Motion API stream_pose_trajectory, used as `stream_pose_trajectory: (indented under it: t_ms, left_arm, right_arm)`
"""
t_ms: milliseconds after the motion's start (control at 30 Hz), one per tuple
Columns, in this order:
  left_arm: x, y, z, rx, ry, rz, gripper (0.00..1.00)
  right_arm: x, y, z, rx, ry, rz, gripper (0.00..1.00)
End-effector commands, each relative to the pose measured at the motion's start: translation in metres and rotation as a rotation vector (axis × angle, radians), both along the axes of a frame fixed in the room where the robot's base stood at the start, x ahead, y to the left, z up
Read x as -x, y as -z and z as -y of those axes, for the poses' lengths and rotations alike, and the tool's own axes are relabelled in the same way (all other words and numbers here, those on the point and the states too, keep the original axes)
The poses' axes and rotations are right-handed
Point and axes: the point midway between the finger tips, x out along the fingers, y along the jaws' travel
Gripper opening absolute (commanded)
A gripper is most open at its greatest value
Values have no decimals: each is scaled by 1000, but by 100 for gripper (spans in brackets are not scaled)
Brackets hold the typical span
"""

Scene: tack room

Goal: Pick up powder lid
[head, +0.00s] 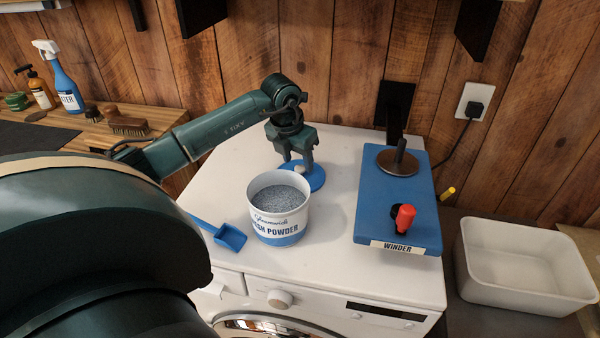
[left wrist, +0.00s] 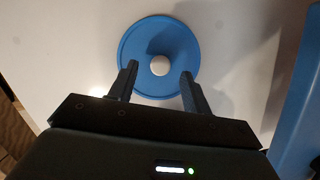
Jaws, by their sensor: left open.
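The powder lid (head: 315,180) is a round blue disc with a white knob, lying flat on the white washing machine top behind the powder tub (head: 279,208). In the left wrist view the lid (left wrist: 137,47) lies just ahead of my fingers, with its white knob between and slightly beyond the fingertips. My left gripper (head: 304,163) points down over the lid, open and empty; it also shows in the left wrist view (left wrist: 158,76). I cannot tell whether the fingers touch the lid. The tub is open and full of grey powder. My right gripper is not in view.
A blue scoop (head: 228,235) lies left of the tub. A blue winder board (head: 398,221) with a red-handled crank stands at the right. A white basin (head: 525,265) sits farther right. Bottles and brushes (head: 127,125) stand on the wooden shelf at the left.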

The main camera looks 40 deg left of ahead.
Motion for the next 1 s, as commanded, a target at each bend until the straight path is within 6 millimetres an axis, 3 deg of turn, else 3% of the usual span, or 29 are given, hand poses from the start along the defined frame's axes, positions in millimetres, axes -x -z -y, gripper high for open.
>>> stream_pose_trajectory:
  t_ms: [200, 433, 1000]
  left_arm:
    - [-6, 22, 0, 1, 0, -1, 49]
    - [-7, 23, 0, 0, 0, 0, 49]
    - [-7, 22, 0, 0, 0, 1, 2]
  right_arm:
    - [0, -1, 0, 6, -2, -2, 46]
    - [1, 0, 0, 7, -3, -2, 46]
    - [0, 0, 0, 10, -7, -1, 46]
